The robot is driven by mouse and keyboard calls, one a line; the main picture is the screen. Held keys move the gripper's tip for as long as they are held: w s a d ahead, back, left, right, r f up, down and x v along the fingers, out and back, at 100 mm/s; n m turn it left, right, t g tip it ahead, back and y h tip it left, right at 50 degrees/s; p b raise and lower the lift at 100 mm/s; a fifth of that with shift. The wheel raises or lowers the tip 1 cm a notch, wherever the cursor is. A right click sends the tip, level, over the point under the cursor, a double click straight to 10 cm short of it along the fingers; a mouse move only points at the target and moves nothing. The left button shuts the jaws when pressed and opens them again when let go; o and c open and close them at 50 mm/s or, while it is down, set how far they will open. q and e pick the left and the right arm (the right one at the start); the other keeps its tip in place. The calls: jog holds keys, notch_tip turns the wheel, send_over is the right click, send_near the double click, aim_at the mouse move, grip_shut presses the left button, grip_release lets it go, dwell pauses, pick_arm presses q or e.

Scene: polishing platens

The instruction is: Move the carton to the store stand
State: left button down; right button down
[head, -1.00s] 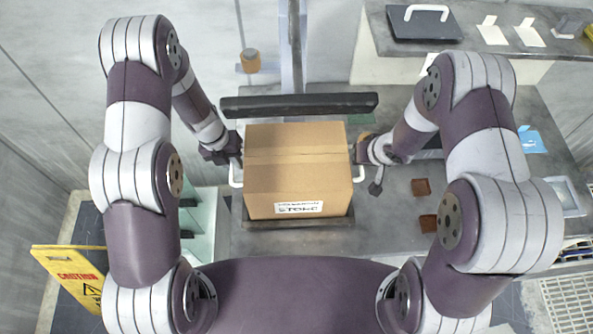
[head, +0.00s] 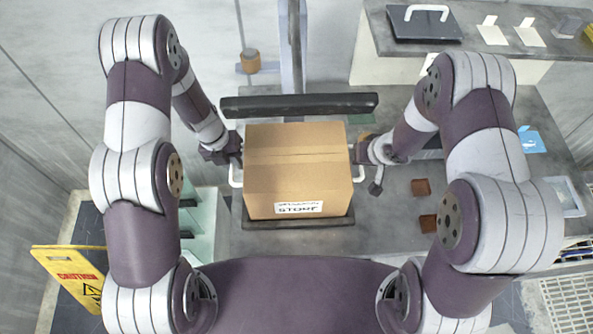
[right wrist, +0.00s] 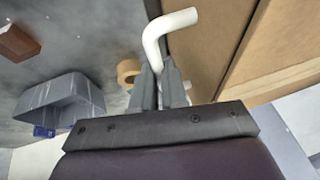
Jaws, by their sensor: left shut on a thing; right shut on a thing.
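The brown cardboard carton (head: 297,172) is upright in the middle of the head view, with a white label reading "STORE" low on its near face. White handles show at its left and right sides. A dark flat plate (head: 298,223) shows below its near edge; I cannot tell whether they touch. My left gripper (head: 234,158) is shut on the left handle (head: 236,177). My right gripper (head: 364,154) is shut on the right white handle (head: 358,174). The right wrist view shows its fingers (right wrist: 165,88) around that bent handle, beside the carton wall (right wrist: 210,50).
A dark padded bar (head: 300,105) lies just behind the carton on a grey post. A grey bench (head: 400,215) with small brown blocks (head: 421,188) is at the right. A higher counter (head: 480,45) holds a dark case. A yellow caution sign (head: 70,273) stands lower left.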

pick_arm(q)
jog(key=shift+w, duration=0.1)
dwell(0.3)
